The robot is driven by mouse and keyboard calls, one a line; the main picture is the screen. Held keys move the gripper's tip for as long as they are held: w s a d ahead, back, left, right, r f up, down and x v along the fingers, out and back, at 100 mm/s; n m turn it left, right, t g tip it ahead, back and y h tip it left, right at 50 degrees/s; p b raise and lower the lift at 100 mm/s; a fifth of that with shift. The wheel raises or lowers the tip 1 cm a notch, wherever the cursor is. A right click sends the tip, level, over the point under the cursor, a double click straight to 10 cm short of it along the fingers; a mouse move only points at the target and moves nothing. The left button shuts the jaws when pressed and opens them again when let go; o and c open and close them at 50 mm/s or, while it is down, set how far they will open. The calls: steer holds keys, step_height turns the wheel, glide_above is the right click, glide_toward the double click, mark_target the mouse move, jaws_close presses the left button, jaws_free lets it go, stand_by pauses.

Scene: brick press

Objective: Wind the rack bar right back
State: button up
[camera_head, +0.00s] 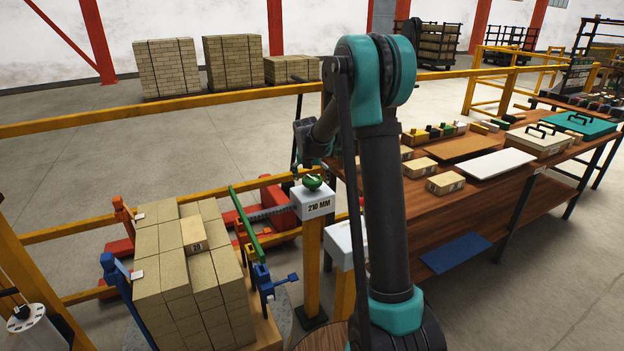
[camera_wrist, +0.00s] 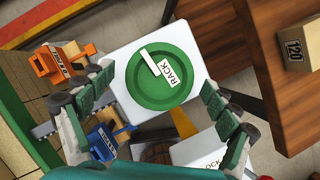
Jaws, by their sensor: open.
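The green wheel (camera_head: 312,183) lies flat on a white box marked "210 MM" (camera_head: 314,204), on a yellow post. In the wrist view the wheel (camera_wrist: 150,92) carries a white stripe and a "RACK" label. A grey toothed bar (camera_head: 268,213) runs from the box's left side toward a long green bar (camera_head: 248,224) beside the brick stack. My gripper (camera_wrist: 156,80) is open, its fingers on either side of the wheel; I cannot tell whether they touch it. In the head view my gripper (camera_head: 310,155) hangs just above the wheel, partly hidden by my arm.
A second white box (camera_head: 345,238) is close beside the post. A wooden bench (camera_head: 460,215) with blocks and trays fills the right. A yellow rail (camera_head: 230,95) crosses behind.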

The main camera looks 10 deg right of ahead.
steer(key=shift+r, duration=0.1)
steer(key=v, duration=1.1)
steer(key=shift+s+r, duration=0.25)
steer(key=shift+r, duration=0.1)
